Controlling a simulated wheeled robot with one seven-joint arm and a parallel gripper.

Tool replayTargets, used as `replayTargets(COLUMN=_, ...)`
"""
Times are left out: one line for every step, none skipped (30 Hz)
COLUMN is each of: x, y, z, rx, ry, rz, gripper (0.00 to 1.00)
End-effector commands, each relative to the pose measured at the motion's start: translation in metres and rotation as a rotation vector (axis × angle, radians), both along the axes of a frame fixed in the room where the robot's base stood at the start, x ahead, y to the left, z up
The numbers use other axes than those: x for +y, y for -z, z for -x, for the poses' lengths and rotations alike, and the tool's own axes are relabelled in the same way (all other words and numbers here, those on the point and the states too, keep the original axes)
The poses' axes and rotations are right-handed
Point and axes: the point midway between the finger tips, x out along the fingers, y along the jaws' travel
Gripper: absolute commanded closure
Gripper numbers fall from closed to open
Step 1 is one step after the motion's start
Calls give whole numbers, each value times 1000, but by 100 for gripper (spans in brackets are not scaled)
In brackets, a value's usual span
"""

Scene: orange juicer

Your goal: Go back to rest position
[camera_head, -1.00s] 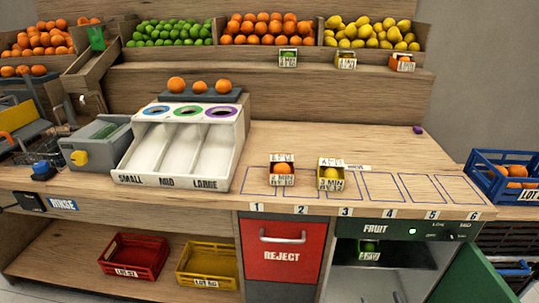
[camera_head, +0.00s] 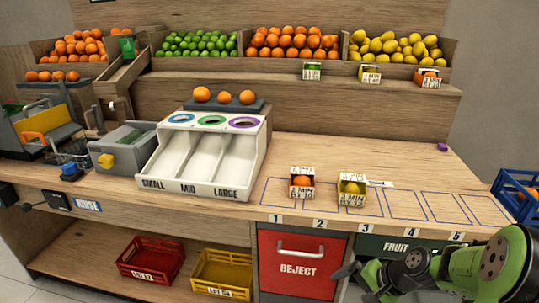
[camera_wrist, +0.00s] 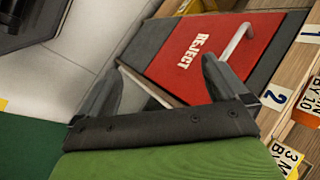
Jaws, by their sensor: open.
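My gripper (camera_wrist: 163,72) is open and empty in the wrist view, its two dark fingers spread apart. The red REJECT drawer (camera_wrist: 205,55) shows beyond the fingers, tilted in the view. In the head view my gripper (camera_head: 354,278) is at the lower right, in front of the cabinet and just right of the REJECT drawer (camera_head: 297,262). My green arm covers much of the FRUIT compartment (camera_head: 400,246), so its inside is hidden.
On the counter, a box with an orange (camera_head: 302,184) and a box with a lemon (camera_head: 351,190) stand in marked slots. The sorting chute (camera_head: 203,158) is left of them. Red (camera_head: 151,260) and yellow (camera_head: 222,272) crates sit on the lower shelf. The right slots are empty.

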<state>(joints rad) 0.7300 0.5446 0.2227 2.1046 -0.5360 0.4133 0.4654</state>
Motion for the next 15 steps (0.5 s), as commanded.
replayTargets(x=11, y=-23, z=10, rx=-20, ry=-80, rz=99, gripper=0)
replayTargets(x=16, y=-35, z=17, rx=-28, ry=-125, rz=156, gripper=0)
replayTargets(x=22, y=-51, z=28, rx=-41, ry=-180, rz=229, gripper=0)
replayTargets(x=27, y=-62, z=37, rx=-51, ry=-220, rz=282, gripper=0)
replayTargets(x=31, y=-74, z=46, rx=-63, ry=-257, rz=332, gripper=0)
replayTargets(x=37, y=-89, z=59, rx=-81, ry=-303, rz=396, gripper=0)
replayTargets(x=40, y=-99, z=70, rx=-95, ry=-333, rz=440, gripper=0)
replayTargets(x=44, y=-109, z=80, rx=-110, ry=-361, rz=482, gripper=0)
replayTargets(x=47, y=-121, z=94, rx=-130, ry=-394, rz=531, gripper=0)
replayTargets(x=50, y=-128, z=104, rx=-145, ry=-417, rz=563, gripper=0)
replayTargets(x=52, y=-135, z=114, rx=-159, ry=-436, rz=590, gripper=0)
replayTargets(x=53, y=-143, z=126, rx=-178, ry=-457, rz=622, gripper=0)
replayTargets(x=54, y=-148, z=135, rx=-192, ry=-471, rz=644, gripper=0)
replayTargets(x=55, y=-152, z=143, rx=-205, ry=-485, rz=662, gripper=0)
replayTargets(x=56, y=-157, z=154, rx=-224, ry=-501, rz=684, gripper=0)
